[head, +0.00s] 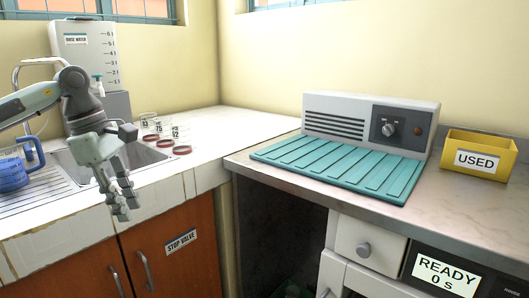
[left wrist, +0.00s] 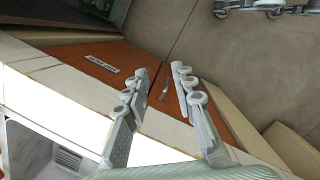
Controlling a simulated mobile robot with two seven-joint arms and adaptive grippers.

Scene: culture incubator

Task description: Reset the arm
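My left gripper (head: 121,201) hangs at the front edge of the white sink counter in the head view, pointing down in front of the orange cabinet doors. In the left wrist view its two fingers (left wrist: 160,88) stand apart with nothing between them, so it is open and empty. Behind the gap show the orange cabinet front (left wrist: 95,58) and the floor (left wrist: 225,55). My left arm comes in from the left over the sink. My right gripper is in neither view.
A blue jug (head: 14,172) stands left of the sink (head: 75,178). A rinse water tank (head: 88,55) stands at the back. Right are a teal ribbed mat (head: 340,168), a grey heater-like unit (head: 335,122) and a yellow USED bin (head: 508,160).

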